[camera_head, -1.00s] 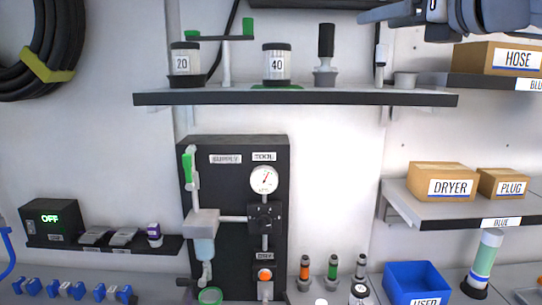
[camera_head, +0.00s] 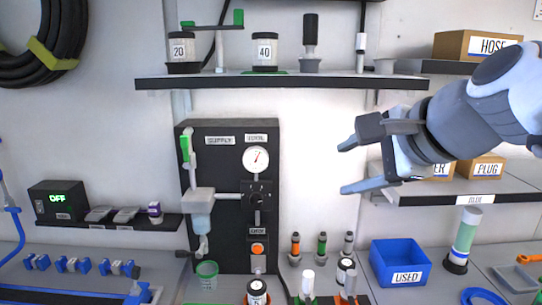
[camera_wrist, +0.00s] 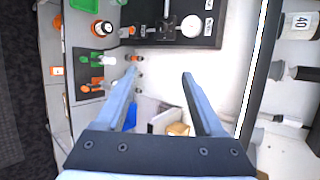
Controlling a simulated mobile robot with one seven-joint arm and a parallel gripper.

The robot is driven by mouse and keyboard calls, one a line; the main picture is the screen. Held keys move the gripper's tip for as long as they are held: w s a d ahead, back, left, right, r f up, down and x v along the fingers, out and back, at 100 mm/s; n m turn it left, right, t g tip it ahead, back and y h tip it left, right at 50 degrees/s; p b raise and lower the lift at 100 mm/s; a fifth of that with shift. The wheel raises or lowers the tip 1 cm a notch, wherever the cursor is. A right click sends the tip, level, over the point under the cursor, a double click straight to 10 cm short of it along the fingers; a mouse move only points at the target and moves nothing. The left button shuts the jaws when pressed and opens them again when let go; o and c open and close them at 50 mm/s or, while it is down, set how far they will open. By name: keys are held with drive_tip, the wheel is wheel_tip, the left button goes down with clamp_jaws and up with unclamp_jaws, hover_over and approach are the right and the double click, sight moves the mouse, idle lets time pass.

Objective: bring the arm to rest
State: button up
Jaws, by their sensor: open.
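My gripper (camera_head: 345,166) is at the right of the head view, in the air in front of the white wall. Its two fingers point left and are spread apart with nothing between them. It lies right of the black panel (camera_head: 215,155) with the gauge (camera_head: 256,159), apart from it, and partly covers the DRYER box (camera_head: 441,170). In the wrist view both fingers (camera_wrist: 160,85) show open and empty, with the wall, the blue bin and small boxes beyond them.
The upper shelf (camera_head: 300,82) holds the 20 and 40 jars and other tools. The right shelf (camera_head: 470,190) holds boxes. Below stand the blue USED bin (camera_head: 400,264), a green-and-white cylinder (camera_head: 465,236) and several small bottles. The wall between panel and gripper is clear.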

drive_tip(key=s+d+f+n+g+h, duration=0.1)
drive_tip(key=s+f+n+g+h, duration=0.1)
drive_tip(key=s+f+n, duration=0.4)
drive_tip(key=s+d+f+n+g+h, duration=0.1)
drive_tip(key=s+f+n+g+h, duration=0.1)
drive_tip(key=s+f+n, duration=0.4)
wheel_tip(320, 180, down, 8)
drive_tip(key=n, duration=0.4)
drive_tip(key=shift+s+r, duration=0.25)
drive_tip(key=shift+s, duration=0.05)
